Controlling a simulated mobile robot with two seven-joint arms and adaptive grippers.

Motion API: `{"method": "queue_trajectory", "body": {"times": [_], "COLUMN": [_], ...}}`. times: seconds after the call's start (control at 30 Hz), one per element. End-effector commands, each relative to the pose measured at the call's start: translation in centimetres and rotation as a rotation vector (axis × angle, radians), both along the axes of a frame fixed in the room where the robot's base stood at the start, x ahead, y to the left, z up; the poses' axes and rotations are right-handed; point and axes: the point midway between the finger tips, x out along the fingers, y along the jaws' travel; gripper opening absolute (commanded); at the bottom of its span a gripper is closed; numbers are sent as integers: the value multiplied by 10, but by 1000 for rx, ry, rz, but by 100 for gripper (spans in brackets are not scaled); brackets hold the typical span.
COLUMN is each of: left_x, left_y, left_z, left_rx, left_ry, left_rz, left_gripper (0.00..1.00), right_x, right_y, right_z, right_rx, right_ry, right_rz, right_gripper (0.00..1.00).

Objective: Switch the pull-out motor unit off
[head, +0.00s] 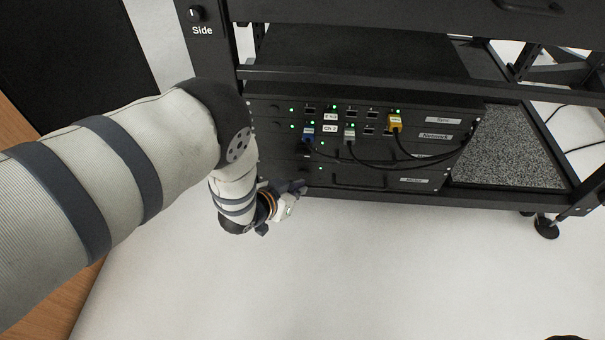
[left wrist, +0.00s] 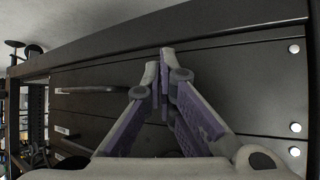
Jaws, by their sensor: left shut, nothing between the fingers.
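The bottom unit of the rack, a flat black box with a front handle, shows in the head view (head: 358,181); its pale label is too small to read surely. I take it for the motor unit. My left gripper (head: 298,187) is at the left end of this unit's front. In the left wrist view the left gripper (left wrist: 160,58) is shut and empty, its tips close together in front of dark panels. A dark bar handle (left wrist: 92,90) shows left of the fingers. I cannot tell if the tips touch a panel. No switch shows clearly; the fingers cover part of the front.
Above are the network unit (head: 436,136) and the sync unit (head: 443,119), with green lights. Black cables and a yellow plug (head: 394,123) hang before the fronts. A rack post (head: 208,50) marked "Side" stands at left. The pale floor (head: 330,270) in front is clear.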

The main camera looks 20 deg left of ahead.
Motion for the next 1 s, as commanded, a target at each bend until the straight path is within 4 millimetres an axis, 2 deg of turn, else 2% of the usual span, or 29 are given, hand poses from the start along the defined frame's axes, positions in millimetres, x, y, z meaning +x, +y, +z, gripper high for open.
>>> {"method": "queue_trajectory", "body": {"times": [1.0], "left_x": [9], "left_y": [2], "left_z": [0], "left_rx": [0], "left_ry": [0], "left_rz": [0], "left_gripper": [0], "right_x": [0], "right_y": [0], "right_z": [-3], "right_rx": [0], "right_ry": [3], "right_rz": [0], "right_gripper": [40]}}
